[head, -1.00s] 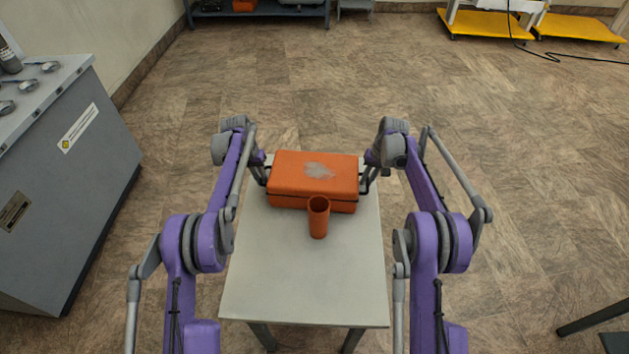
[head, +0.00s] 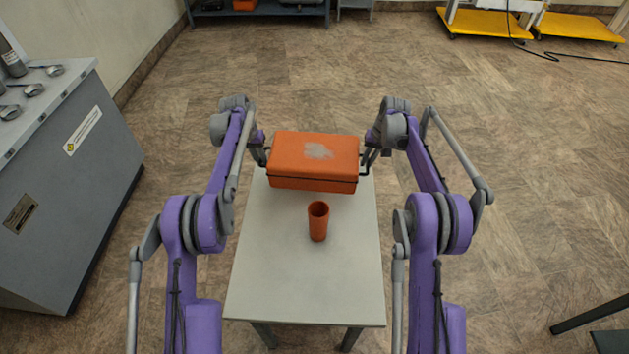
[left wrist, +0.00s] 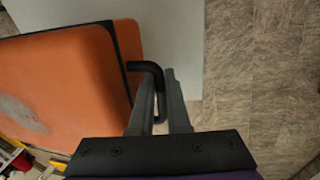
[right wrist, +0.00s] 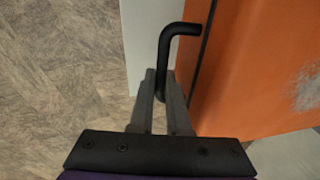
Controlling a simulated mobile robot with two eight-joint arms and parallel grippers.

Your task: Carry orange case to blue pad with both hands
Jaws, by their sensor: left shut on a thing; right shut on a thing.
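The orange case (head: 314,160) is held level between my two grippers, above the far end of the small grey table. It has a dark seam and a pale worn patch on its lid. My left gripper (head: 262,158) is shut on the black handle at the case's left side; the left wrist view shows its fingers (left wrist: 160,98) around that handle (left wrist: 152,72). My right gripper (head: 368,160) is shut on the handle at the right side; the right wrist view shows its fingers (right wrist: 162,98) on that handle (right wrist: 172,50). I see no blue pad in these views.
An orange cup (head: 318,222) stands on the grey table (head: 270,270), in front of the case. A grey cabinet (head: 60,190) with metal fittings on top is at the left. A dark shelf (head: 260,14) and yellow bases (head: 485,24) are far back. Open floor lies around the table.

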